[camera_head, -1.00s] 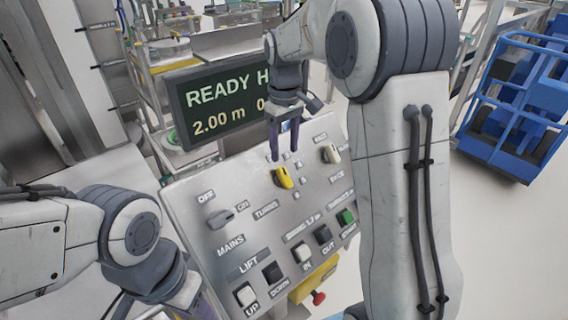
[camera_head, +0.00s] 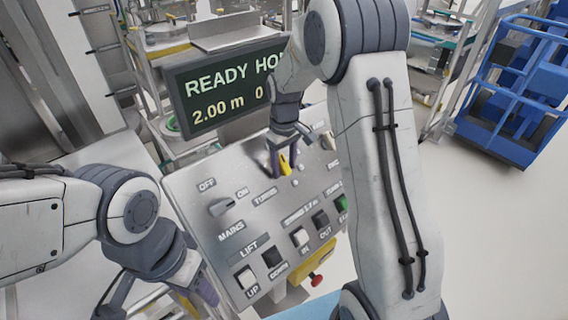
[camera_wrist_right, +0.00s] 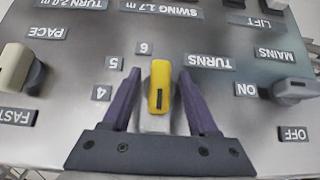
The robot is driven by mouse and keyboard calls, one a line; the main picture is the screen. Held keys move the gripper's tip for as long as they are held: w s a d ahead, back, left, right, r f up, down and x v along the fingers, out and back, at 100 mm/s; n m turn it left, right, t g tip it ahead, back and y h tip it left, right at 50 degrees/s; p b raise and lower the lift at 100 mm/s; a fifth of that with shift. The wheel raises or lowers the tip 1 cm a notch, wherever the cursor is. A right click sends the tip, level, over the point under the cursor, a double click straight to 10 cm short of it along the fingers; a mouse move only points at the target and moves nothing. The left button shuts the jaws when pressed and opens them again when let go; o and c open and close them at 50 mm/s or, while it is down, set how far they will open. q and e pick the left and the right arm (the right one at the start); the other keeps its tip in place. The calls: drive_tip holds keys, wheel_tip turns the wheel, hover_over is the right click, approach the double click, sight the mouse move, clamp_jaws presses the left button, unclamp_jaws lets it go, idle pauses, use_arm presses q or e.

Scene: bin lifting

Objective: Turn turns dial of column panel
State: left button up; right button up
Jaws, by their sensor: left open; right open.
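The yellow turns dial (camera_head: 284,164) sits on the grey column panel (camera_head: 190,190), beside the TURNS label. In the right wrist view the dial (camera_wrist_right: 159,88) stands lengthwise in the picture, with the marks 4, 5 and 6 to its left. My right gripper (camera_head: 283,168) is open, its two purple fingers on either side of the dial. In the right wrist view its fingers (camera_wrist_right: 158,90) show a gap to the dial on both sides. My left gripper (camera_head: 205,295) is low at the left, near the panel's lower left edge; its fingers are partly hidden.
A black display (camera_head: 225,90) reading READY stands behind the panel. The mains switch (camera_head: 222,207), lift buttons (camera_head: 246,277) and a red stop button (camera_head: 316,280) are near. A blue cart (camera_head: 510,95) stands at the far right.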

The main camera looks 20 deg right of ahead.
clamp_jaws()
